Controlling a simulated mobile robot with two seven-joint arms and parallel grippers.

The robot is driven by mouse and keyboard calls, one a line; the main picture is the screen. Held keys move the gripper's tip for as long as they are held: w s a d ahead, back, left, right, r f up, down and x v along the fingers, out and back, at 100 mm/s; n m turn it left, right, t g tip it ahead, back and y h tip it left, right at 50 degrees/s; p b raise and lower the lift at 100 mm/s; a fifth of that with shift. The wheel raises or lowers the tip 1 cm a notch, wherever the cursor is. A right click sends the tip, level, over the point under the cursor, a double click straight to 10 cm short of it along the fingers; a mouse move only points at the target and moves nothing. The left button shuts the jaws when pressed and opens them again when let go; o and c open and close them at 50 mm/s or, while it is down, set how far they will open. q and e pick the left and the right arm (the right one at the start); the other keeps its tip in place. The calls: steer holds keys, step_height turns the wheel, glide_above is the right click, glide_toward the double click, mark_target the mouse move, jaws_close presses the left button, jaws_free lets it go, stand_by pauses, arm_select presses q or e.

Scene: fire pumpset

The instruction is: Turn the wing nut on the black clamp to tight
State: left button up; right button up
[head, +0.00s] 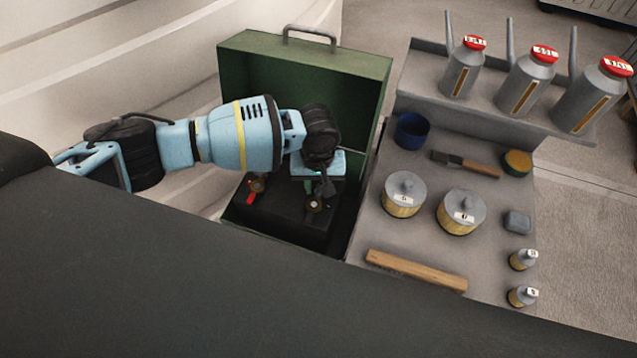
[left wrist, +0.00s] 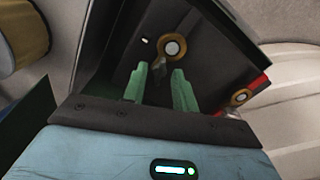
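In the head view, a black battery-like box (head: 285,222) sits inside the green metal case. On its top are two brass ring fittings: one by a red piece (head: 250,199), the other, likely the black clamp (head: 314,206), right below my left gripper (head: 324,187). The left wrist view shows the black clamp's brass ring with a pale round centre (left wrist: 173,47). A small greyish part, perhaps the wing nut (left wrist: 160,68), shows between the green fingertips. The fingers stand apart; contact with it cannot be told. My right gripper is not in view.
The green case's raised lid (head: 300,75) stands behind the arm.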

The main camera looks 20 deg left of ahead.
arm_select(q)
steer(key=shift+f, duration=0.1)
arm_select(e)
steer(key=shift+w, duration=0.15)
arm_select(q)
jaws_close()
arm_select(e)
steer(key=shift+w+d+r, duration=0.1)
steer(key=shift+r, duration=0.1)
